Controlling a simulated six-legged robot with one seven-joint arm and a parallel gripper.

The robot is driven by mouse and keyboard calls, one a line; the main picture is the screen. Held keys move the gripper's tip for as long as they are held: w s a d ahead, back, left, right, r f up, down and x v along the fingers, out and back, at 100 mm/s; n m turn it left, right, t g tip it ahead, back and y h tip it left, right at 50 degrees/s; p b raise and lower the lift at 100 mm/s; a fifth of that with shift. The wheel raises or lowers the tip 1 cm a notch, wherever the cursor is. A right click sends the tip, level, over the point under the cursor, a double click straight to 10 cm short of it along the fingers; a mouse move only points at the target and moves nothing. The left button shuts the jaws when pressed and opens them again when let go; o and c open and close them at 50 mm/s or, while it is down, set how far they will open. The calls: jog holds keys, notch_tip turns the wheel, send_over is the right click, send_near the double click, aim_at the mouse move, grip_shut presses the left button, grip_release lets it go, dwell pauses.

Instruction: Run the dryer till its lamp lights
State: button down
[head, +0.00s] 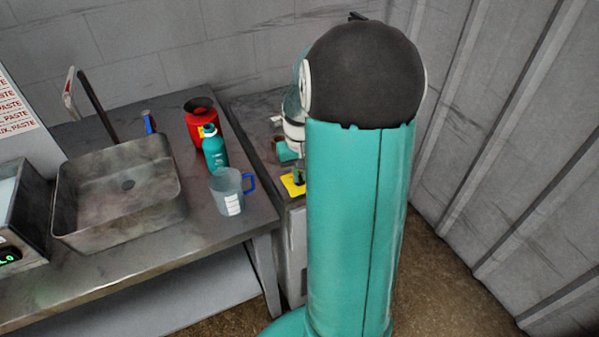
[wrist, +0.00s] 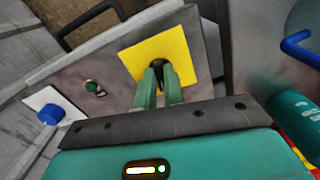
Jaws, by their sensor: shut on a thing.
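My gripper (wrist: 160,72) has its green fingers shut on a dark knob (wrist: 186,73) at the middle of a yellow plate (wrist: 150,50). The knob is mostly hidden by the fingers. The plate sits on a grey metal panel, which I take to be the dryer's (wrist: 112,66). A small round green part, perhaps the lamp (wrist: 92,86), sits on the panel left of the yellow plate; I cannot tell whether it is lit. In the head view the yellow plate (head: 291,186) shows at my gripper (head: 299,173), on the grey cabinet beside the bench.
A blue knob (wrist: 51,114) on a white plate is further left in the wrist view. The bench holds a clear jug with a blue handle (head: 226,193), a teal bottle (head: 215,153), a red container (head: 198,118) and a metal sink (head: 110,205). A ribbed wall (head: 500,130) stands right.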

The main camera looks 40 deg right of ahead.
jog(key=n, duration=0.4)
jog(key=shift+d, duration=0.1)
jog(key=shift+n, duration=1.9)
jog(key=c, duration=1.5)
grip_release()
jog(key=shift+r, duration=0.15)
notch_tip(320, 180, up, 14)
jog(key=shift+f, duration=0.2)
